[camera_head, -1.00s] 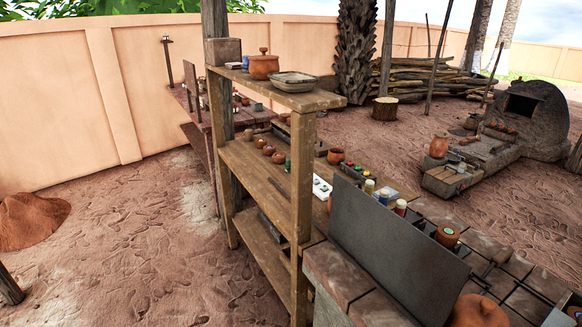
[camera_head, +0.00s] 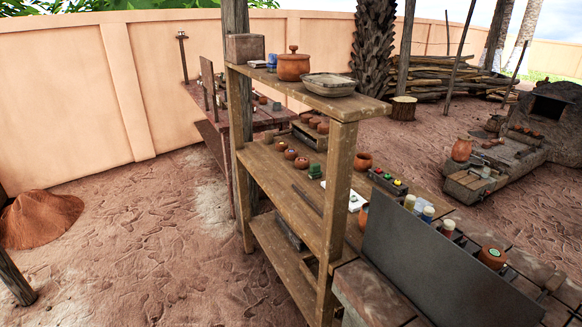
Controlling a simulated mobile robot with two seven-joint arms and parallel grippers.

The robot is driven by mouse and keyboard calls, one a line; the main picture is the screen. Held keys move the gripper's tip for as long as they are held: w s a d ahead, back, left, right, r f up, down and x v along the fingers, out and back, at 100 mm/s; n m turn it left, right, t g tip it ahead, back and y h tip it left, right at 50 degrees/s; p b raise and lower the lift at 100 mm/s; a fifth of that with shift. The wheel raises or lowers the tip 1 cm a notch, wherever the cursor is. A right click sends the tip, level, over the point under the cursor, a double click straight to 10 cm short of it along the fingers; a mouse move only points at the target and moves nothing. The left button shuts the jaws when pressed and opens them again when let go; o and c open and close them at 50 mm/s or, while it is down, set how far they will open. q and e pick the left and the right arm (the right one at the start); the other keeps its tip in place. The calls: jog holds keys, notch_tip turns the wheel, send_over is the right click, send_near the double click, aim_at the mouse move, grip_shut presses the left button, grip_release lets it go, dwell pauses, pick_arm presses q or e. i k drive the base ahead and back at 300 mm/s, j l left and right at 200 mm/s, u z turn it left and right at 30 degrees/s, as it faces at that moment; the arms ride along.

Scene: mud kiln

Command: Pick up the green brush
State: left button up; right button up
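No thing that I can clearly tell as a green brush shows in the head view. A small green item (camera_head: 315,170) lies on the middle board of the wooden shelf (camera_head: 290,192), beside a white flat piece; it is too small to tell what it is. Neither of my grippers is in view.
The shelf holds a lidded clay pot (camera_head: 293,66), a shallow dish (camera_head: 329,84) and several small clay pots. A dark upright panel (camera_head: 435,265) stands on the brick bench at right, with jars behind it. Open dirt ground (camera_head: 130,240) lies at left, with a soil mound (camera_head: 42,218).

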aim_at(315, 172)
jog(key=i+j+u, duration=0.25)
jog(key=i+u, duration=0.55)
jog(key=i, duration=0.2)
jog(key=i+j+z, duration=0.1)
jog(key=i, duration=0.35)
jog(key=i+j+z, duration=0.1)
jog(key=i, duration=0.3)
jog(key=i+j+z, duration=0.1)
jog(key=i, duration=0.35)
jog(key=i+j+z, duration=0.15)
jog(key=i+z, duration=0.15)
jog(key=z, duration=0.15)
jog(key=i+j+z, duration=0.25)
jog(key=z, duration=0.2)
jog(key=i+j+z, duration=0.3)
jog(key=z, duration=0.2)
jog(key=i+j+z, duration=0.15)
jog(key=j+z, duration=0.3)
